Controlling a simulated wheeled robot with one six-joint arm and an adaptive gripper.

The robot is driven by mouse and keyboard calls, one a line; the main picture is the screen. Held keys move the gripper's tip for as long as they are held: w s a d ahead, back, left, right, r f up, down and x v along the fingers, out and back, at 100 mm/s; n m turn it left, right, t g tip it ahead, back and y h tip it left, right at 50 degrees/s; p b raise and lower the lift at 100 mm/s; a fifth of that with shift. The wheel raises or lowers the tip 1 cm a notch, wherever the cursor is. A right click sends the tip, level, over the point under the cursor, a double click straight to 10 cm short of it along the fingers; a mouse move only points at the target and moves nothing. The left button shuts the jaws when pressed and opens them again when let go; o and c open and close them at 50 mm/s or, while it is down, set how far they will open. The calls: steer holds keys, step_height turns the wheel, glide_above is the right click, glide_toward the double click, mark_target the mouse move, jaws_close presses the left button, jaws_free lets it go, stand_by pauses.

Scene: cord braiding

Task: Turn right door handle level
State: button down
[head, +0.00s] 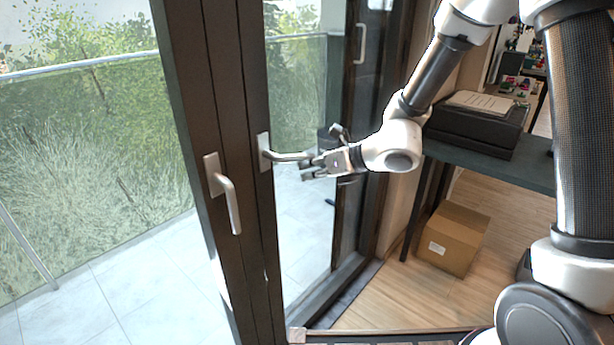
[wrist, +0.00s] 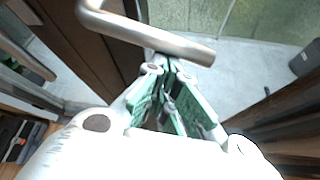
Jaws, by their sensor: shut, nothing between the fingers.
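The right door handle (head: 285,156) is a silver lever on the dark door frame. Its grip points right and is about level, dipping very slightly at the free end. In the wrist view the handle (wrist: 160,38) runs across the top of the picture. My gripper (head: 306,168) is shut and empty by the handle's free end, slightly below it. In the wrist view the fingertips (wrist: 165,66) meet just beside the lever. I cannot tell whether they touch it.
A left door handle (head: 228,196) hangs downward on the neighbouring frame. A dark desk (head: 490,165) with a black box (head: 478,128) stands at the right. A cardboard box (head: 453,238) sits on the wooden floor. Tiled balcony floor shows through the glass.

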steer(key=shift+w+d+r+n+t+h, duration=0.15)
steer(key=shift+w+r+n+t+h, duration=0.1)
steer(key=shift+r, duration=0.3)
steer(key=shift+w+d+r+n+t+h, duration=0.15)
steer(key=shift+r+n, duration=0.1)
steer(key=shift+r, duration=0.4)
